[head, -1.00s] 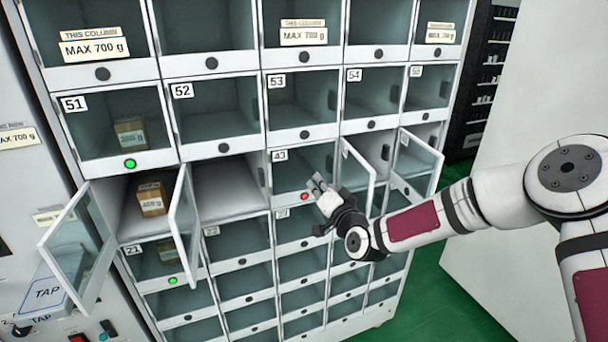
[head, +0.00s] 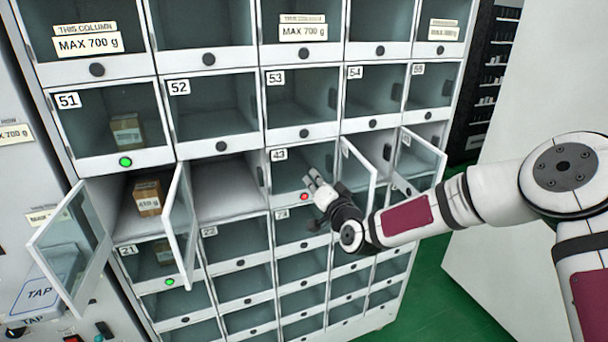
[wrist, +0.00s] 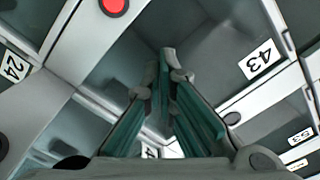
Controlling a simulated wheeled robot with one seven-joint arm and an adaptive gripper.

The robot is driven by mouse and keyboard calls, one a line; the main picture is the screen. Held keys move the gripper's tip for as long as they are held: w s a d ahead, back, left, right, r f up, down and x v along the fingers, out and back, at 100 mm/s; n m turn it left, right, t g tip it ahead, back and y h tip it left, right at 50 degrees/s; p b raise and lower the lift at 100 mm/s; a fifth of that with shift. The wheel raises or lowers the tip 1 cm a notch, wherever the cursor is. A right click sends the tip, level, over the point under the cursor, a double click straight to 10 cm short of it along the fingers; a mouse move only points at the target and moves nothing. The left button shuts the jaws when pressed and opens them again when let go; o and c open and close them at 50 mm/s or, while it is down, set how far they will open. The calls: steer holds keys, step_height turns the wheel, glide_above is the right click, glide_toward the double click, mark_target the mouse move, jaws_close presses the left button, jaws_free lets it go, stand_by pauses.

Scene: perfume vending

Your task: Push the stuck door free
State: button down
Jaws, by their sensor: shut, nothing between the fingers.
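The door of compartment 43 (head: 289,176) is closed in the head view, with a red light (head: 304,196) on its bottom frame. The other lights I see are green. In the wrist view the label 43 (wrist: 262,60) and the red light (wrist: 114,5) appear upside down around the clear pane. My gripper (head: 311,177) is in front of this door, toward its right side. In the wrist view my gripper (wrist: 168,62) has its fingers together and empty, tips over the pane. I cannot tell whether they touch it.
Open doors stick out on both sides: two at the left (head: 70,248) (head: 180,226) and two at the right (head: 358,174) (head: 425,158), the nearer right one close to my gripper. A small box (head: 147,198) sits in an open left compartment. Green floor (head: 425,295) shows at right.

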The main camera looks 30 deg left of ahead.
steer(key=shift+w+a, duration=0.3)
steer(key=p+v, duration=1)
steer(key=v, duration=1.6)
stand_by(1.2)
